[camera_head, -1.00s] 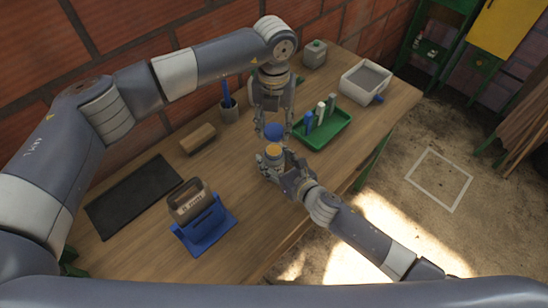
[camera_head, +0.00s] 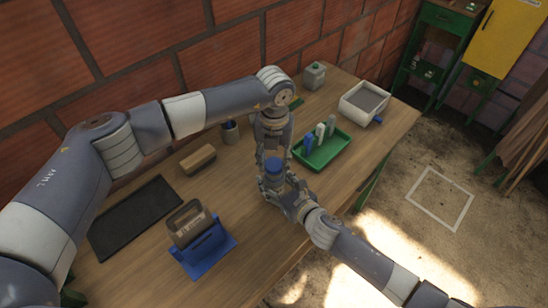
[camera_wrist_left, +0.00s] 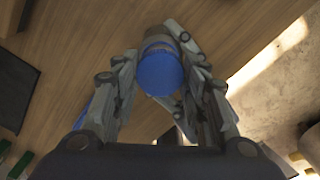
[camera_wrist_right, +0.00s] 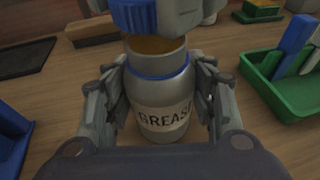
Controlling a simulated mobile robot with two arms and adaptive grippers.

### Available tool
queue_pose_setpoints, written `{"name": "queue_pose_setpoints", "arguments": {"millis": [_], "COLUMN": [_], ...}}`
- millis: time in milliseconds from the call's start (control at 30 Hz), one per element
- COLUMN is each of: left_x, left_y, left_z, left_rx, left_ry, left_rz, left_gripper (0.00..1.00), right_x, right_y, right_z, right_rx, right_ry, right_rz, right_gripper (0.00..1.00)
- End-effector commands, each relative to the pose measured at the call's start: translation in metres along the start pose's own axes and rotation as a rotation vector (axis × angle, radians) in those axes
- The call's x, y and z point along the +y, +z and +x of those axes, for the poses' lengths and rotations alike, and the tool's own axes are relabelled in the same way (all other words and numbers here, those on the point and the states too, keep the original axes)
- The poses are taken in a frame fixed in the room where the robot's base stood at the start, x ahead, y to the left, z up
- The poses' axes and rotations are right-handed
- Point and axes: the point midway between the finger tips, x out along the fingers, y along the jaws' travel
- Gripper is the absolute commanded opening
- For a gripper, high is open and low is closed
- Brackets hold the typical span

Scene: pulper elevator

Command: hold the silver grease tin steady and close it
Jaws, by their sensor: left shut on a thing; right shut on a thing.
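The silver grease tin (camera_head: 273,184) stands upright over the bench, its GREASE label showing in the right wrist view (camera_wrist_right: 163,118). My right gripper (camera_head: 277,184) is shut around its body. The blue lid (camera_head: 274,165) is directly above the tin in the head view. My left gripper (camera_head: 273,158) is shut on the lid from above; the lid also shows between its fingers in the left wrist view (camera_wrist_left: 160,73). In the right wrist view the lid (camera_wrist_right: 134,16) is slightly above the tin's open neck, with orange-brown grease showing in the gap.
A green tray (camera_head: 336,158) with upright blue, white and grey pieces is to the right. A white bin (camera_head: 350,112) and grey canister (camera_head: 314,77) stand behind. The bench front is clear.

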Motion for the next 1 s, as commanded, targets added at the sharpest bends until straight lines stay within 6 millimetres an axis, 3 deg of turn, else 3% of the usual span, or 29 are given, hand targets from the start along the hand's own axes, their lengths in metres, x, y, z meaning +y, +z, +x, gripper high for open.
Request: {"name": "queue_pose_setpoints", "arguments": {"millis": [233, 1000], "left_x": [0.000, 0.000], "left_y": [0.000, 0.000], "left_z": [0.014, 0.019], "left_rx": [0.000, 0.001], "left_ry": [0.000, 0.001], "left_rz": [-0.001, -0.001], "left_gripper": [0.33, 0.33], "right_x": [0.000, 0.000], "right_y": [-0.001, -0.001], "right_z": [0.000, 0.000], "right_rx": [0.002, 0.003], "right_ry": [-0.001, -0.001], "right_rz": [-0.001, 0.000], "right_gripper": [0.09, 0.09]}}
